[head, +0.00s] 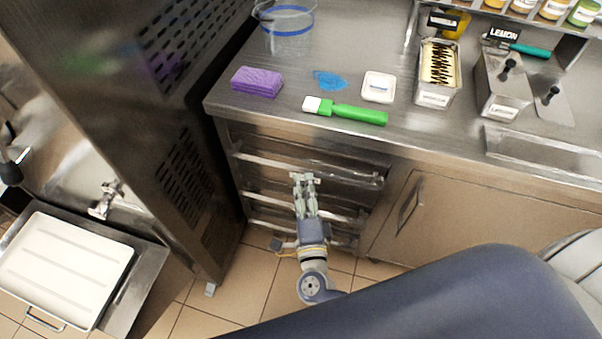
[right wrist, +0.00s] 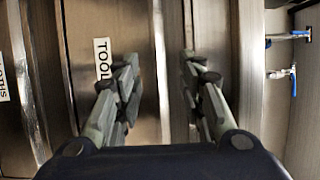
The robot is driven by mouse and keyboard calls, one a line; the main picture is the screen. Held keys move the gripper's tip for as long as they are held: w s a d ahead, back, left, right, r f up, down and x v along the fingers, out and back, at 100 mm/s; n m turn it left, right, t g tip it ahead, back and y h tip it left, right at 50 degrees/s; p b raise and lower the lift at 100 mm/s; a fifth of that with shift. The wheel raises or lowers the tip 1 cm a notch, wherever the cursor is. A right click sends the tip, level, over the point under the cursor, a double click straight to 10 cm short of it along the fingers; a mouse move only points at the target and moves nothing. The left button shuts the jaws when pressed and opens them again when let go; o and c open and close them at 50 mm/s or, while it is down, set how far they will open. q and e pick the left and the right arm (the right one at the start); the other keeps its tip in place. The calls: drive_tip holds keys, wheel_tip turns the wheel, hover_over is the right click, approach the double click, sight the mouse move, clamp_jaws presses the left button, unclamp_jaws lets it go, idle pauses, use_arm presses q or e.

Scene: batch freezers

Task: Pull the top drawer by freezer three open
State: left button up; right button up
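A stack of steel drawers sits under the counter, beside the dark freezer cabinet (head: 165,110). The top drawer (head: 270,142) looks shut, with a long pale metal handle bar (head: 262,161) across it. My right gripper (head: 305,178) is in front of the drawers, just below the top bar. In the right wrist view its fingers (right wrist: 158,95) are spread, with a bright vertical metal strip (right wrist: 160,60) seen between them. I cannot tell whether they touch it. A "TOOL…" label (right wrist: 103,60) is partly hidden by the left finger. My left gripper is not in view.
The counter above holds a purple sponge block (head: 257,81), a green-handled brush or scraper (head: 355,115), a white tub (head: 379,87) and steel pans (head: 438,72). A cupboard door (head: 450,215) is right of the drawers. Tiled floor (head: 260,275) lies in front.

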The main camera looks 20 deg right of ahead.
sight(301, 173)
drive_tip(key=shift+x, duration=2.25)
clamp_jaws()
